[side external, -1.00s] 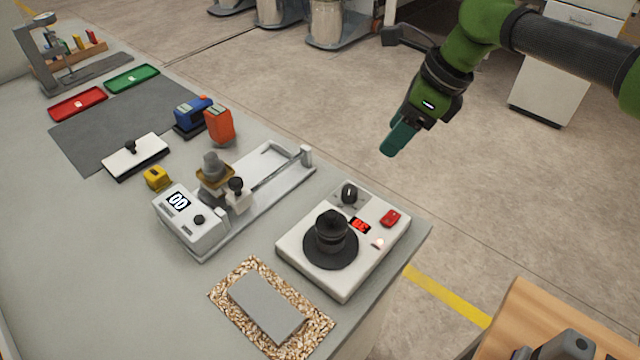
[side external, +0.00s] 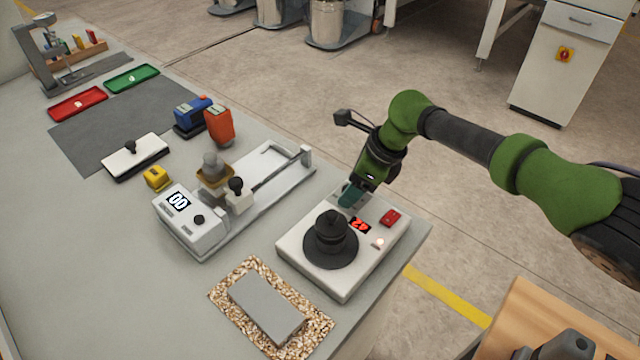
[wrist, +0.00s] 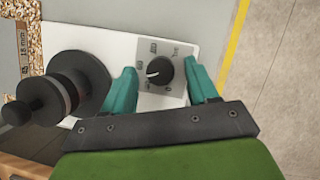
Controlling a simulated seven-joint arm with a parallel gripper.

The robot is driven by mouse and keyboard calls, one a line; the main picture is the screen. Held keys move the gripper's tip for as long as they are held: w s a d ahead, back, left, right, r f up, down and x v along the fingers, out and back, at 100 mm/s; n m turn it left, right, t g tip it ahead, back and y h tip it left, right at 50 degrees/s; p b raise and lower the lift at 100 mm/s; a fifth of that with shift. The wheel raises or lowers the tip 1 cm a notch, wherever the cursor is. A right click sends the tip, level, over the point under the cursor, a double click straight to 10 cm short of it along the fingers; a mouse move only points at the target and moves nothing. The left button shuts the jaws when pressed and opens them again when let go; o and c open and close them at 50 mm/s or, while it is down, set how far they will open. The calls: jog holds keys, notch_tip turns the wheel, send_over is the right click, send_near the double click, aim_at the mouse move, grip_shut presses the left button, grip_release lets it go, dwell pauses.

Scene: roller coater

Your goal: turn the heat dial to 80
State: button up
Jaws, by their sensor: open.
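The heat dial (wrist: 160,72) is a dark round knob with a white pointer line on a grey plate with printed marks. The marks are too small to read with certainty. My gripper (wrist: 163,80) is open, with one teal finger on each side of the dial; I cannot tell whether they touch it. In the side view my gripper (side external: 351,196) is down at the back of the white heater unit (side external: 368,262) and hides the dial there. The unit's red display (side external: 361,225), seen turned around, appears to read 42.
A black stepped pot (side external: 331,235) stands on the unit, left of the dial in the wrist view. A red switch (side external: 391,217) and a lit lamp (side external: 379,243) are close by. The white coater (side external: 240,200) with its long arm stands to the left.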

jog(key=shift+a+f, duration=0.1)
jog(key=shift+f, duration=0.1)
jog(key=c, duration=1)
